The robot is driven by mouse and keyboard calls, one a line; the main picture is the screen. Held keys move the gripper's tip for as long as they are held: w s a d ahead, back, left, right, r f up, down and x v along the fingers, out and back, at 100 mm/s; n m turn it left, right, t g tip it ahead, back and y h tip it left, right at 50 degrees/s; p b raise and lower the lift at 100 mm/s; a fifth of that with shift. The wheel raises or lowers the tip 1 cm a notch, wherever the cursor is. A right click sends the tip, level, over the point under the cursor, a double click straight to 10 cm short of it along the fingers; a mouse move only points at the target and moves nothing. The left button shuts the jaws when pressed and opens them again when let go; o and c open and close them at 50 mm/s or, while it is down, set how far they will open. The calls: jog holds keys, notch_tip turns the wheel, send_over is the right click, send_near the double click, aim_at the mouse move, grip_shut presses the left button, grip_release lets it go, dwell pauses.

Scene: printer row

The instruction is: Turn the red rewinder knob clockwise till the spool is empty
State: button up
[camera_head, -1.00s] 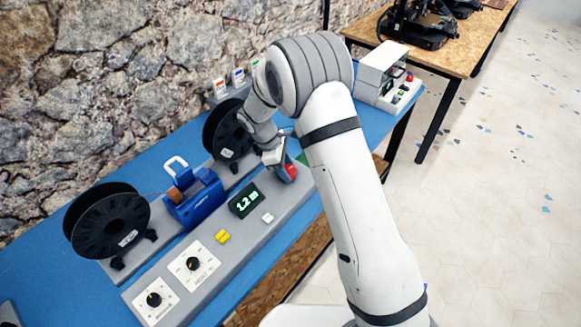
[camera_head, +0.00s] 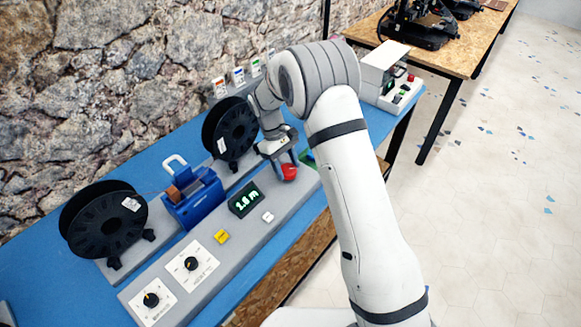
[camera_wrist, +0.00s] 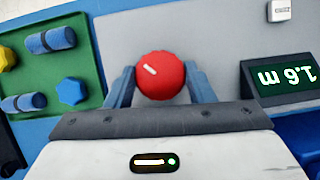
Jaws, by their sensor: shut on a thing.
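The red knob (camera_head: 289,172) sits at the right end of the grey rewinder panel. My gripper (camera_head: 284,166) is at the knob from above. In the wrist view my gripper's (camera_wrist: 160,84) two blue-grey fingers stand on either side of the red knob (camera_wrist: 160,75), shut on it; its white mark points to the upper left. The display (camera_head: 244,200) reads 1.6 m, and shows upside down in the wrist view (camera_wrist: 284,76). One black spool (camera_head: 230,133) stands behind my gripper, another spool (camera_head: 104,220) at the left. How much filament either holds is not clear.
A blue unit with a white handle (camera_head: 193,194) stands between the spools. A yellow button (camera_head: 221,237), a white button (camera_head: 268,217) and two black dials are on the panel. A green tray (camera_wrist: 88,32) with blue and yellow pieces lies beside the knob.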

jog(key=m+y, duration=0.1)
jog(key=m, duration=0.2)
jog(key=m+g+y+b, duration=0.1)
jog(key=m, duration=0.2)
jog(key=shift+w+m, duration=0.1)
jog(key=shift+m, duration=0.2)
jog(key=m+y, duration=0.1)
jog(key=m, duration=0.1)
jog(key=m+y, duration=0.1)
jog(key=m, duration=0.2)
jog(key=shift+d+b, duration=0.2)
jog(key=shift+b, duration=0.2)
jog(key=o, duration=1)
jog(key=shift+c, duration=0.2)
jog(key=v, duration=0.7)
jog(key=shift+w+r+b, duration=0.25)
jog(key=shift+r+b, duration=0.05)
jog(key=shift+b, duration=0.05)
